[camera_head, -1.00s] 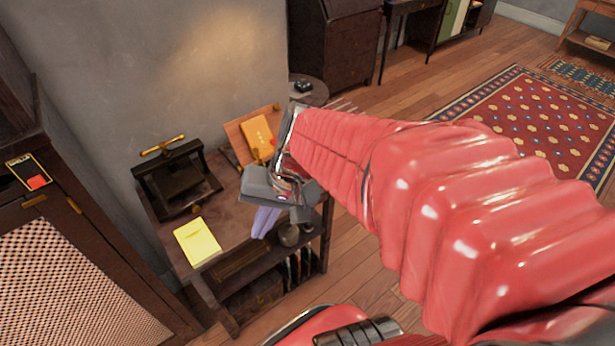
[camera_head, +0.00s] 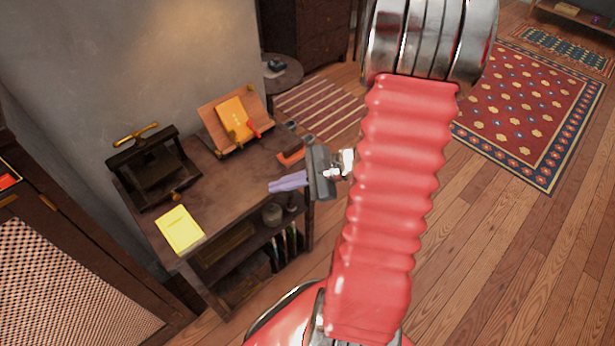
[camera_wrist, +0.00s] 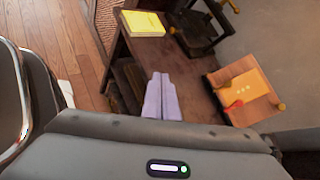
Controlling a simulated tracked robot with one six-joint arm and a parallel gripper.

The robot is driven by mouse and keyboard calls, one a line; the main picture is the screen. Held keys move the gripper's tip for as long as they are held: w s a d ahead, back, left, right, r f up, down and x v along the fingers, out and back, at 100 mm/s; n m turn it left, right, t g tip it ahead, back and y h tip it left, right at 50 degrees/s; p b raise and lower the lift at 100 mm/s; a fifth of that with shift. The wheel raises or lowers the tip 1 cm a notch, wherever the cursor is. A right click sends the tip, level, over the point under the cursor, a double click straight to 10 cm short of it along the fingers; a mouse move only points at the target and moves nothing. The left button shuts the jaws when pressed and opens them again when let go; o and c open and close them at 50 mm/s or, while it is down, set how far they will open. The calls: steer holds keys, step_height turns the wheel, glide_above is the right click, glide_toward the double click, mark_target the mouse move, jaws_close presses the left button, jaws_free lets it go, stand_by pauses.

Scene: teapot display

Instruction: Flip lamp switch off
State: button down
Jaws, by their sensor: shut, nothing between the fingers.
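No lamp and no lamp switch can be made out in either view. A warm patch of light lies on the grey wall (camera_head: 175,50), but its source does not show. My gripper (camera_head: 275,186) has pale purple fingers, pressed together with nothing between them. In the head view it is over the right end of the dark wooden desk (camera_head: 195,185), pointing left. In the wrist view the shut fingers (camera_wrist: 160,76) point towards the same desk.
On the desk are a black press (camera_head: 150,165), a yellow pad (camera_head: 180,229) and a wooden stand (camera_head: 215,125) holding an orange book (camera_head: 234,117). An orange-handled object (camera_head: 291,157) lies near my gripper. A cabinet (camera_head: 60,260) stands left. Open floor (camera_head: 500,250) lies right.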

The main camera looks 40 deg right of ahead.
steer(key=s+d+f+m+t+h, duration=0.2)
steer(key=s+d+f+m+h, duration=0.1)
steer(key=d+f+m, duration=0.3)
steer(key=s+d+f+m+t+h, duration=0.2)
steer(key=d+f+m, duration=0.5)
steer(key=d, duration=0.4)
steer(key=shift+s+f+h, duration=0.3)
steer(key=shift+s+h, duration=0.6)
steer(key=shift+h, duration=0.3)
steer(key=w+r+x, duration=0.1)
steer(key=r+x, duration=0.1)
steer(key=x, duration=1.1)
steer(key=shift+w+a, duration=0.15)
steer(key=shift+w, duration=0.1)
